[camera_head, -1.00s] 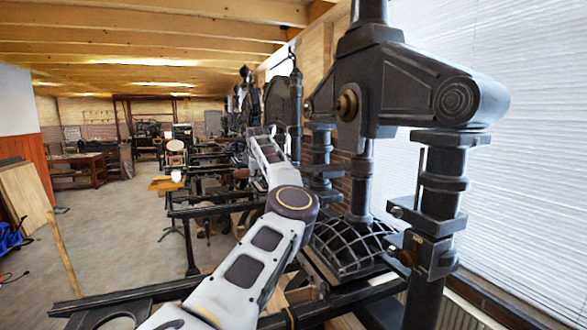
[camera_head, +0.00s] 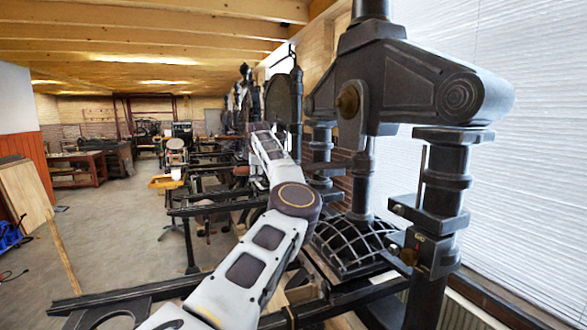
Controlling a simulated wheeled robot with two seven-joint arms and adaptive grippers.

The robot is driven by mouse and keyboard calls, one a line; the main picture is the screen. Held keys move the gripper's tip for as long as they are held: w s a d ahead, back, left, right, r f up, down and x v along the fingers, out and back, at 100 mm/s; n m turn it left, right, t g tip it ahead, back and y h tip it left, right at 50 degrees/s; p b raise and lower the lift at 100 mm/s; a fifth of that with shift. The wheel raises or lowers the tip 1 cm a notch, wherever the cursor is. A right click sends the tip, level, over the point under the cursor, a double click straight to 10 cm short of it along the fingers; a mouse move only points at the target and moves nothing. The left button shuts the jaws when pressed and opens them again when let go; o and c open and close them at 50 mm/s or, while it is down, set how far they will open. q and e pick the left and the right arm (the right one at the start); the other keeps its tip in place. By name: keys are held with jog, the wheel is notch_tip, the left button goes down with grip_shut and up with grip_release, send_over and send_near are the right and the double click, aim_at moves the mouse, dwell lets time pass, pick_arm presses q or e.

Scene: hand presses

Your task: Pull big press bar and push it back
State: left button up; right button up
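The big press (camera_head: 405,90) is a tall dark iron frame with a thick crossbeam ending in a round spiral boss, at the right. A ribbed, domed platen (camera_head: 352,243) sits low between its columns. A brass fitting (camera_head: 347,102) shows on the crossbeam's left side. I cannot clearly pick out the press bar; my arm covers part of the area left of the press. One white arm of mine runs up from the bottom toward the press's left side. Its gripper cannot be made out near the far end. My other arm and gripper are not in view.
Dark press rails (camera_head: 125,297) run along the bottom left. More presses and tables stand in a row farther back. A wooden board (camera_head: 27,193) leans at the far left. The concrete floor (camera_head: 120,225) between is mostly clear. A white-covered window (camera_head: 530,170) closes the right side.

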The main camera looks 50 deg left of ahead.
pick_arm(q)
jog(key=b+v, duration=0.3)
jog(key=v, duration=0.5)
jog(key=shift+b, duration=0.3)
dwell(0.4)
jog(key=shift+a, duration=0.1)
dwell(0.4)
